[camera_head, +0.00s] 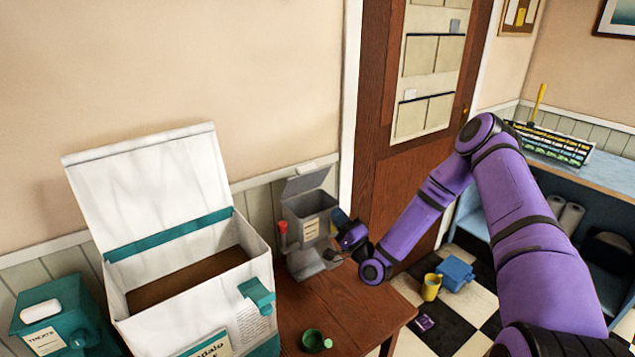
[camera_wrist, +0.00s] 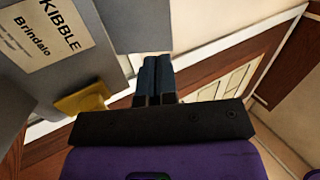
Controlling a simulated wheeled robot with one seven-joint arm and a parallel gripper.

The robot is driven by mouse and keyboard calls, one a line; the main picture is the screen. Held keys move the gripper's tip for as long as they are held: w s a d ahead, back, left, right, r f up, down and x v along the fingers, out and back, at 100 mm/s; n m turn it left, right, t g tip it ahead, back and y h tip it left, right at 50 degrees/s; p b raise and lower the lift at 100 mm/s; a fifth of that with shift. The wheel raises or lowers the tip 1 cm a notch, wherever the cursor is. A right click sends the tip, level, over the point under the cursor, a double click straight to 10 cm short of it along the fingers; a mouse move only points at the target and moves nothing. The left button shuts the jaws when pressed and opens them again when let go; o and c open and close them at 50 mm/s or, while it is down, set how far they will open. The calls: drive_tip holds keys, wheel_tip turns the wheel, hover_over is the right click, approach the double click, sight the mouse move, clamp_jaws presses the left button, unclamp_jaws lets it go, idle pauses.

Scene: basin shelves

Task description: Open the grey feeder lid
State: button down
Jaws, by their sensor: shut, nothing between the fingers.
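The grey feeder (camera_head: 311,226) stands on the wooden table near the wall, with a label on its front. Its grey lid (camera_head: 306,181) is raised and tilts up at the back, so the top of the bin is open. In the wrist view the feeder's grey side (camera_wrist: 32,98) fills the left, with a label reading "KIBBLE Brindalo". My gripper (camera_wrist: 157,60) is shut and empty. It is just right of the feeder; in the head view its blue fingers (camera_head: 340,216) are partly hidden, and whether they touch the feeder is unclear.
A large white box (camera_head: 190,292) with its flap up stands left of the feeder. A teal container (camera_head: 62,315) is at far left. A green cup (camera_head: 316,341) sits near the table's front. A yellow cup (camera_head: 431,287) and blue box (camera_head: 455,273) are on the floor.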

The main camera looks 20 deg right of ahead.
sight(314, 173)
drive_tip(key=shift+m+t+h, duration=0.5)
drive_tip(key=shift+m, duration=0.3)
drive_tip(key=x, duration=1.3)
drive_tip(key=shift+w+d, duration=0.1)
drive_tip(key=shift+d, duration=0.05)
drive_tip(key=shift+w+a+r+g+h, duration=0.15)
drive_tip(key=shift+w+r+g, duration=0.25)
drive_tip(key=shift+w+g, duration=0.1)
drive_tip(key=shift+w+a+r+g+h, duration=0.15)
drive_tip(key=shift+w+r+g, duration=0.25)
drive_tip(key=shift+g, duration=0.1)
drive_tip(key=shift+w+a+r+g+h, duration=0.15)
drive_tip(key=shift+w+r+g, duration=0.1)
drive_tip(key=shift+w+g, duration=0.2)
drive_tip(key=shift+w+a+r+g+h, duration=0.2)
drive_tip(key=shift+w+g, duration=0.2)
drive_tip(key=shift+g, duration=0.15)
drive_tip(key=shift+x, duration=0.8)
drive_tip(key=shift+r, duration=0.1)
